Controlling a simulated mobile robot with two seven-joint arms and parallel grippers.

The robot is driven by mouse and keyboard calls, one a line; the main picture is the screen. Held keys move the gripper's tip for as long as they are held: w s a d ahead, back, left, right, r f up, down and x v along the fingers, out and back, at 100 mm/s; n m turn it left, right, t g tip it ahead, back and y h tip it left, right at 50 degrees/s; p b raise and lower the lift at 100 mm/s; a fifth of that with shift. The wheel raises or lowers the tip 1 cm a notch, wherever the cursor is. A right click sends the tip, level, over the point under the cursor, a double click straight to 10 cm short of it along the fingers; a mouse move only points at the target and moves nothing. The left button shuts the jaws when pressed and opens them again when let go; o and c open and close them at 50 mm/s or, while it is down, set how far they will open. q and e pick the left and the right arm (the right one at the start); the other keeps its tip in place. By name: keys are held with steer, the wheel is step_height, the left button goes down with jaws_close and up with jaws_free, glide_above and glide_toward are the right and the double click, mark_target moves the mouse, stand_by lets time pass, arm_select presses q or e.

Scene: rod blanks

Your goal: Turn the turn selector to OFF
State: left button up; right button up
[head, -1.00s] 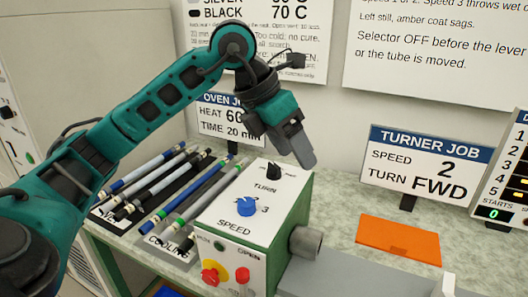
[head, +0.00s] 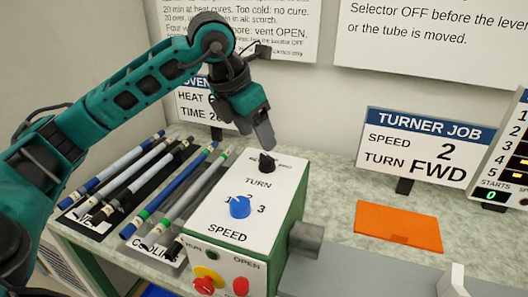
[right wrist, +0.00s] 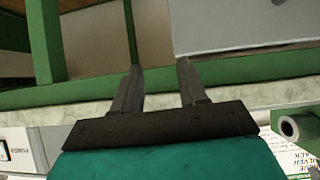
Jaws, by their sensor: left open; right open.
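The turn selector (head: 267,163) is a small black knob at the back of the top of a white and green control box (head: 210,215). Its labels beside the knob are too small to read. A blue speed knob (head: 240,207) sits in front of it. My left gripper (head: 264,140) points down just above and behind the turn selector; its fingers look close to the knob, and I cannot tell whether they touch it. My right gripper (right wrist: 158,82) is open and empty in the right wrist view, with its fingers apart, and is not seen in the head view.
Several rods (head: 120,178) lie on dark mats left of the box. An orange pad (head: 398,227) lies on the bench at right. A turner job sign (head: 420,150) stands behind it.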

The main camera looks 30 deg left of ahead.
mark_target(266, 156)
arm_select(q)
steer(key=x, duration=0.6)
steer(key=shift+w+f, duration=0.15)
steer(key=shift+f, duration=0.1)
steer(key=c, duration=1.1)
